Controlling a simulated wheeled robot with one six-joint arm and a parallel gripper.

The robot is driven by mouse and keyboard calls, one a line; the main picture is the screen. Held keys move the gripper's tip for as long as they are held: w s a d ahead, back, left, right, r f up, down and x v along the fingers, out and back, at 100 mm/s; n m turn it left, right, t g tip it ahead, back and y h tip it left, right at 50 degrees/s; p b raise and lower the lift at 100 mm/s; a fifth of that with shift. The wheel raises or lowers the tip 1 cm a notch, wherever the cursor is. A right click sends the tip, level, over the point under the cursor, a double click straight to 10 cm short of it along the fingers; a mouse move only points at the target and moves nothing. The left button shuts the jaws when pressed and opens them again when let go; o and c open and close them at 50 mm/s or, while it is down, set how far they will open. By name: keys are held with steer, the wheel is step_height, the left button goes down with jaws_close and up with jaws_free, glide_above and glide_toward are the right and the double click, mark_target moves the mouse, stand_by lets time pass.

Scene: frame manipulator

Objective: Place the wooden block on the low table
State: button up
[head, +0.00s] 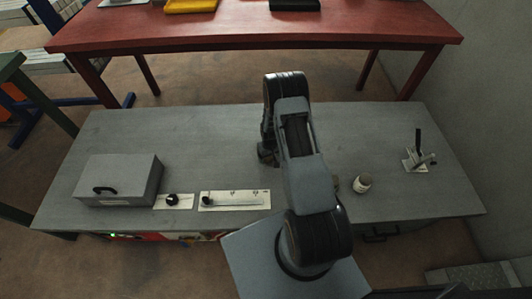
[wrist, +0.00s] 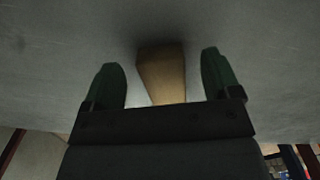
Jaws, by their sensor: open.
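The wooden block (wrist: 162,75) is a tan, elongated piece in the wrist view, between the two dark green fingers of my gripper (wrist: 160,62). The fingers are open, with a gap on each side of the block. The block's far end meets a dark shadow on the grey surface; its near end is hidden behind the gripper body. In the head view my arm hides the block and most of the gripper, above the middle of the grey table (head: 215,135). A red table (head: 250,32) stands behind it. I cannot tell from the pictures which one is the low table.
A grey box with a handle (head: 115,178), a dial plate (head: 174,201) and a slider panel (head: 235,201) are on the left. The table's back left is clear.

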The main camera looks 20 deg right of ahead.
steer(key=shift+f, duration=1.2)
steer(key=c, duration=1.1)
steer(key=shift+r, duration=0.1)
